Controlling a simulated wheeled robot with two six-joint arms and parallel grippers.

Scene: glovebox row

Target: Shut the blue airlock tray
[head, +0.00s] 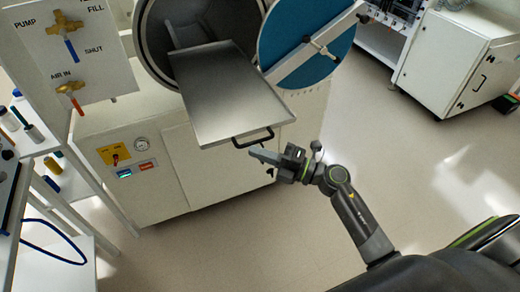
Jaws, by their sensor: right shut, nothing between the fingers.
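The airlock tray (228,100) is a grey metal sheet that sticks far out of the round airlock opening (150,40). Its black handle (253,137) is on its front edge. The round blue door (290,35) of the airlock stands open to the right of the tray, with a grey bar and a knob across it. My right gripper (262,154) is shut and empty, just below and in front of the handle; I cannot tell whether it touches it. My left gripper is out of view.
A white cabinet (150,185) with a gauge and small displays carries the airlock. A panel with brass valves (70,55) stands at the left, above a shelf with bottles. Another white cabinet (445,75) is at the upper right. The floor (400,150) at right is clear.

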